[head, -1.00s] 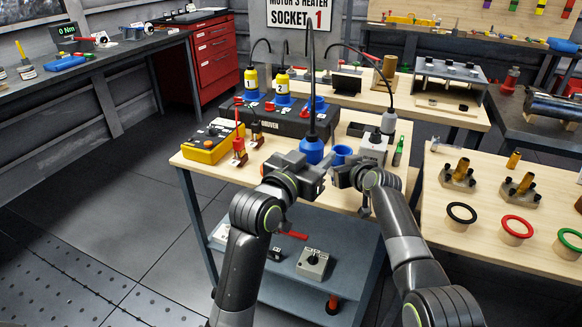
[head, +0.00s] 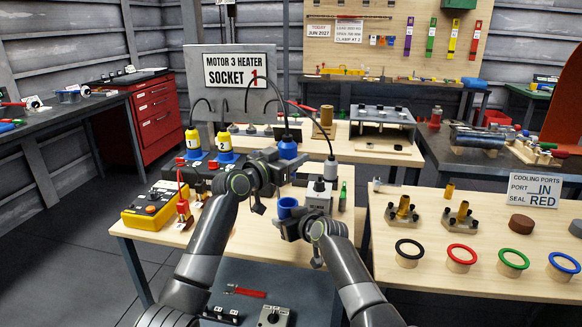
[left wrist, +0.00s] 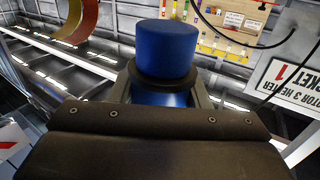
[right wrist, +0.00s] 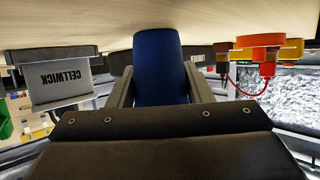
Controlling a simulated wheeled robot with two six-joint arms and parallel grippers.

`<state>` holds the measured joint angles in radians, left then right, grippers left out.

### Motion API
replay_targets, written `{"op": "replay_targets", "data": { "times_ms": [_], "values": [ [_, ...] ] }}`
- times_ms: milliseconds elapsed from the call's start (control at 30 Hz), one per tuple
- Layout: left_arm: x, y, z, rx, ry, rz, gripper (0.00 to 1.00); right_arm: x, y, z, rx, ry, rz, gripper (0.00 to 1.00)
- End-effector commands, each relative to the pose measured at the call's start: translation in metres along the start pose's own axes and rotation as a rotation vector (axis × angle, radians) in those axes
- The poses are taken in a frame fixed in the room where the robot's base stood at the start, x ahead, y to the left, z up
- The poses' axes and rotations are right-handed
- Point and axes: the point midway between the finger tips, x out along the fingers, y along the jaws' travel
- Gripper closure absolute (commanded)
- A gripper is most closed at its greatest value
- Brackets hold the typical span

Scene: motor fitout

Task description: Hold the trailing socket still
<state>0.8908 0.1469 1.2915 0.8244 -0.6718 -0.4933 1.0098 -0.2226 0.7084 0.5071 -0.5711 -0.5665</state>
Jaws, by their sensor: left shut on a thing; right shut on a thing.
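A blue cylindrical connector (head: 288,148) with a black cable rising from its top is in my left gripper (head: 278,163). In the left wrist view the connector (left wrist: 165,50) has a dark ring and sits between the fingers. A blue cup-shaped connector (head: 287,207) is in my right gripper (head: 289,224), lower and nearer. In the right wrist view the cup-shaped connector (right wrist: 158,65) stands between the fingers. The two connectors are apart, the left one higher. I cannot tell which is the trailing socket. A sign (head: 236,72) reads "MOTOR 3 HEATER SOCKET 1".
Yellow-blue plugs 1 (head: 193,145) and 2 (head: 225,148) stand on the driver box, partly hidden by my left arm. A yellow tester (head: 152,205) is at left. A grey box (head: 318,195) with a cabled plug stands right of my grippers.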

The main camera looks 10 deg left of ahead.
Motion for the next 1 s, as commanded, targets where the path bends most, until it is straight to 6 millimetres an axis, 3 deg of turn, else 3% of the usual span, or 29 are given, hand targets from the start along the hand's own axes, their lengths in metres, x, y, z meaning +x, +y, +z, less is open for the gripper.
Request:
{"op": "replay_targets", "data": {
  "times_ms": [433, 1000],
  "values": [
    [0.000, 0.000, 0.004, -0.002, 0.000, -0.001, 0.84, 0.000, 0.000, 0.000, 0.000, 0.000, 0.000, 0.82],
    [0.000, 0.000, 0.051, -0.001, 0.000, -0.001, 0.84, 0.000, 0.000, 0.000, 0.000, 0.000, 0.000, 0.82]
  ]
}}
